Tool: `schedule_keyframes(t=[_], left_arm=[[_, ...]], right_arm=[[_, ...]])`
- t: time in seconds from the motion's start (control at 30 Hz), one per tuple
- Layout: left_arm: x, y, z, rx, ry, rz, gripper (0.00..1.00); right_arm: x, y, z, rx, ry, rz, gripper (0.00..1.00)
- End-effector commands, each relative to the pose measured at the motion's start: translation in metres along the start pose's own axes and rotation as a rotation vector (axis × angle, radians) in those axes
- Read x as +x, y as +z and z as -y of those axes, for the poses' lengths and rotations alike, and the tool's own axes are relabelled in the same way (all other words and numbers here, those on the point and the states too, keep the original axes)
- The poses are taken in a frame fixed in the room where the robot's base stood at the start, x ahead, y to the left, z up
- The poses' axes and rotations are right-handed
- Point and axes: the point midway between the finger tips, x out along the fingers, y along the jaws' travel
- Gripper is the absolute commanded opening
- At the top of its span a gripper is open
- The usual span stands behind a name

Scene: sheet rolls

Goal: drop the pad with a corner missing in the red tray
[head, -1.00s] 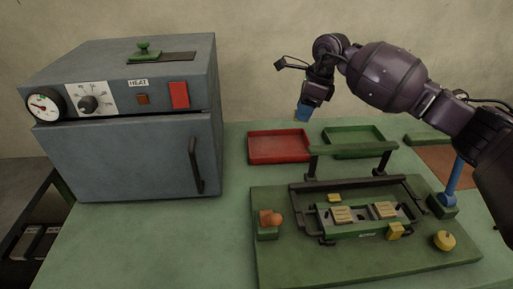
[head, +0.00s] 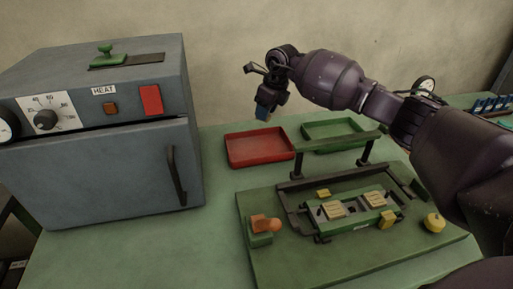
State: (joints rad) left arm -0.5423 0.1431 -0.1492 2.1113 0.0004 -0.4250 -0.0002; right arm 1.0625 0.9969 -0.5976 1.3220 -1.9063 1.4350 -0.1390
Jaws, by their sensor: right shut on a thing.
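The red tray (head: 259,150) lies on the green bench, left of the green tray, and looks empty. My right gripper (head: 263,113) is above the red tray's back edge in the picture, fingers pointing down. Two pale yellow pads, a left one (head: 333,209) and a right one (head: 374,199), sit in the fixture (head: 350,224). I cannot tell whether either lacks a corner. My left gripper is out of view.
The green tray (head: 340,133) is right of the red one. A grey heater box (head: 90,165) stands at the left. The fixture's green base (head: 285,265) carries an orange knob (head: 264,223) and a yellow knob (head: 434,222). Bare bench lies in front of the red tray.

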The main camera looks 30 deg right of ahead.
Motion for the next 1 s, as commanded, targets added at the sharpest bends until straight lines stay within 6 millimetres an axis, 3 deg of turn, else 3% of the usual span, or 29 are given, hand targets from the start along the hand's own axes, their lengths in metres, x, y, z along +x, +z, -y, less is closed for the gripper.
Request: schedule_keyframes(t=[0.03,0.23,0.63,0.67,0.8,0.87,1.0], left_arm=[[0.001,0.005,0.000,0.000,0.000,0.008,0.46],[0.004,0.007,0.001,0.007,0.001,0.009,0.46],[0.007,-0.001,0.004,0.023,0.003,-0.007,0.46],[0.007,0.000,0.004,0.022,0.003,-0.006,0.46],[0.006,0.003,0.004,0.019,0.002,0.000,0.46],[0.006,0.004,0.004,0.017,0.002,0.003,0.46],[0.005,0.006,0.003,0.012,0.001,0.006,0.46]], right_arm=[[0.011,-0.003,0.000,0.000,0.003,-0.006,0.21],[0.030,-0.008,-0.001,-0.001,0.004,-0.004,0.21],[0.034,-0.009,-0.001,-0.002,0.000,0.000,0.21],[0.034,-0.009,-0.001,-0.002,0.000,0.000,0.45],[0.034,-0.009,0.000,-0.002,0.000,0.000,0.66],[0.034,-0.009,0.000,-0.002,0.000,0.000,0.73],[0.035,-0.009,0.000,-0.002,0.000,-0.001,0.73]])
